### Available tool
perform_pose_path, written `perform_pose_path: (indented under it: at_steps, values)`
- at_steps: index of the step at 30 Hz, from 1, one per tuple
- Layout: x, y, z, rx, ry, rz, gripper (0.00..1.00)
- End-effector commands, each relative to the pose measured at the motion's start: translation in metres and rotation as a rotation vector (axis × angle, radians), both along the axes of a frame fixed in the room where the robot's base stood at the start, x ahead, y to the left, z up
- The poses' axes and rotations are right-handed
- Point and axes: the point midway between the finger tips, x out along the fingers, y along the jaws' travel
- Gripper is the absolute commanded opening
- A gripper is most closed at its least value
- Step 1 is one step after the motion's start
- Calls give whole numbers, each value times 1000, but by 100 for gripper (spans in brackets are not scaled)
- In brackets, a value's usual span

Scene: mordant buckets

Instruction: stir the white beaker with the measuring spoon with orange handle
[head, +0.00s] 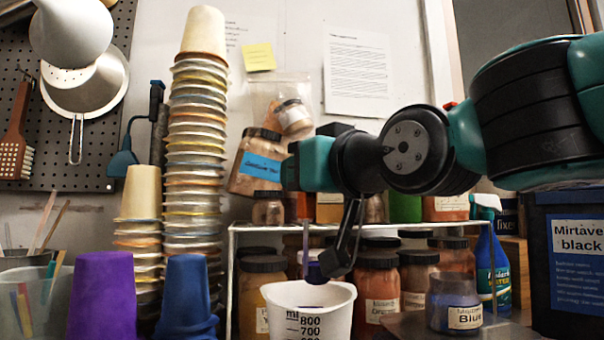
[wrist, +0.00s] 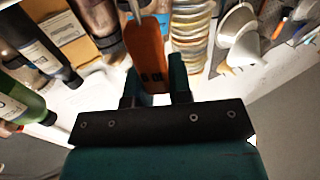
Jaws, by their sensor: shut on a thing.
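The white beaker (head: 310,312) stands upright at the bottom centre of the head view, with printed volume marks; its base is cut off. My gripper (head: 334,262) hangs over its rim, fingers pointing down. In the wrist view my gripper (wrist: 153,78) is shut on the orange handle of the measuring spoon (wrist: 147,50), with a pale narrow part beyond it. In the head view a thin upright rod stands beside the fingers above the beaker; I cannot tell whether it is the spoon. The spoon's bowl is not clearly visible.
A wire rack (head: 232,262) with several jars is behind the beaker. A blue jar (head: 454,303) and a blue spray bottle (head: 492,265) are at right. A tall cup stack (head: 193,180), a purple cup (head: 101,298) and a blue cup (head: 186,298) are at left.

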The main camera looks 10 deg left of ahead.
Motion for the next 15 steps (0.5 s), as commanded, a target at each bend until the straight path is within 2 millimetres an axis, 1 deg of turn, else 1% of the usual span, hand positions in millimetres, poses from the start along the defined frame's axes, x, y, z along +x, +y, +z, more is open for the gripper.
perform_pose_path:
  at_steps: [9,11,15]
  values:
    - [0,0,2,0,0,0,0]
    - [0,0,6,0,0,0,0]
    - [0,0,22,0,0,0,0]
